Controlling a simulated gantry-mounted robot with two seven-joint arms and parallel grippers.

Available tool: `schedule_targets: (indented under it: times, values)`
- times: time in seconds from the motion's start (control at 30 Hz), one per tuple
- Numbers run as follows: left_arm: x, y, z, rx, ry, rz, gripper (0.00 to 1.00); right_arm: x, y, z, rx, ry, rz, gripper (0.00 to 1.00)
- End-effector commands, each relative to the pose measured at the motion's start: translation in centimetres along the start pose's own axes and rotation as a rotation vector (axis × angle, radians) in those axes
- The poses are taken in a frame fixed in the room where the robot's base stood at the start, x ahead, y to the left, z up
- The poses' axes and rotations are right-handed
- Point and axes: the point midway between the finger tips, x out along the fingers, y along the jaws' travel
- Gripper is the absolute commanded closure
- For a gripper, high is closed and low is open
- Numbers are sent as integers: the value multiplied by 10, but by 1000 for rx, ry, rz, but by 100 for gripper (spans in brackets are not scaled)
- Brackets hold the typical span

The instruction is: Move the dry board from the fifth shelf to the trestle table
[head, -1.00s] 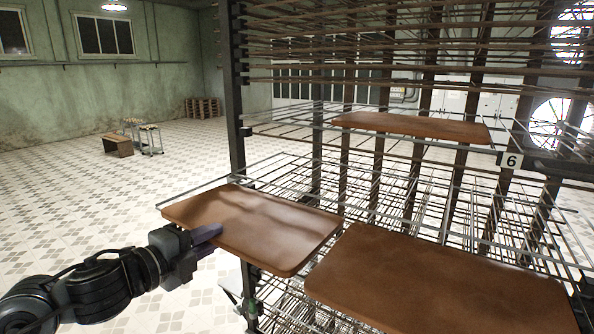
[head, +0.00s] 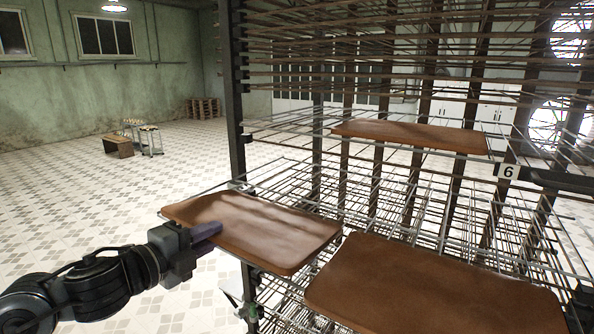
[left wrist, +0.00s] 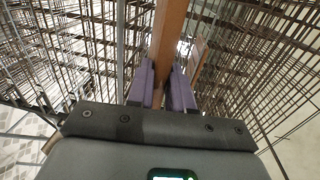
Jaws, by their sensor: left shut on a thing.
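A brown board (head: 262,232) with rounded corners and raised edges lies near the front left of the wire rack, its left part sticking out past the rack post. My left gripper (head: 207,231) is at its left front edge, shut on it. In the left wrist view, the purple fingers (left wrist: 163,88) stand on both sides of the board's edge (left wrist: 170,38). A second brown board (head: 435,290) lies to the right, at the same or a nearby level. A third board (head: 412,136) lies on a higher shelf farther back. My right gripper is not in view. The trestle table cannot be made out for certain.
The dark rack post (head: 236,120) stands just behind the held board. A small wooden bench (head: 118,146) and a cart (head: 151,140) stand far off left. The tiled floor left is open.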

Motion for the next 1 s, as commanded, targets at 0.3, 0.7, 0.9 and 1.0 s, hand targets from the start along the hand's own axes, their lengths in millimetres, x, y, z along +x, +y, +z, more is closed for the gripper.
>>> schedule_targets:
  times: [0.3,0.7,0.9,1.0]
  values:
    - [-3,-20,0,-1,0,-6,100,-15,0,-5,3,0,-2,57]
    - [-4,-27,0,-1,0,-6,100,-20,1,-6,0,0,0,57]
    - [-4,-27,0,-1,0,-6,100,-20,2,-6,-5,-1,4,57]
    - [-4,-28,0,-1,0,-6,100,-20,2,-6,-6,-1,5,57]
